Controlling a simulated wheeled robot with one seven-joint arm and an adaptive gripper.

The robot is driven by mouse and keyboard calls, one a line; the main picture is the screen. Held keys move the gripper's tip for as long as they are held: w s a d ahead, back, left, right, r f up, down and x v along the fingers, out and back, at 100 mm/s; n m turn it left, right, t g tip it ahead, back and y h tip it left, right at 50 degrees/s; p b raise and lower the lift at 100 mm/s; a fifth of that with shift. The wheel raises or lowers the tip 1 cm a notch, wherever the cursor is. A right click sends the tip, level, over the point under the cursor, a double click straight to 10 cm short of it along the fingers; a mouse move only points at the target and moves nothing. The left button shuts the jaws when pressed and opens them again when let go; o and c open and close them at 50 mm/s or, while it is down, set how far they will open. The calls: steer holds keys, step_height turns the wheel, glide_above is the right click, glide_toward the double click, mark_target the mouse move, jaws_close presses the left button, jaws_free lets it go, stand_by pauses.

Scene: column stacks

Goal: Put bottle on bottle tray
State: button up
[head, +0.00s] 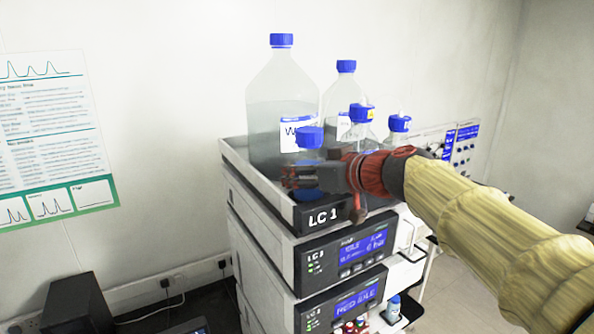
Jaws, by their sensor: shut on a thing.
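My gripper (290,178) is in the head view, at the front of the bottle tray (243,170) on top of the instrument stack. It is shut around a small bottle with a blue cap (309,138). The cap stands upright above the fingers, and a blue part shows below them. The fingers hide most of the bottle's body. The bottle is over or in the tray's front part, near the edge marked LC 1; I cannot tell whether its base touches the tray.
A large clear bottle (282,95) with a blue cap stands on the tray just behind my gripper. A second tall bottle (346,92) and smaller capped bottles (361,128) (398,135) stand behind and to the right. Display modules (345,253) are stacked below. A small bottle (393,308) stands low at the right.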

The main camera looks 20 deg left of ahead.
stand_by(0.3)
steer(key=o, duration=1.4)
steer(key=shift+o, duration=0.2)
steer(key=shift+s+d+r, duration=0.15)
steer(key=shift+d+r, duration=0.05)
steer(key=b+v, duration=0.3)
steer(key=v, duration=0.8)
steer(key=shift+s+d, duration=0.15)
steer(key=shift+d, duration=0.1)
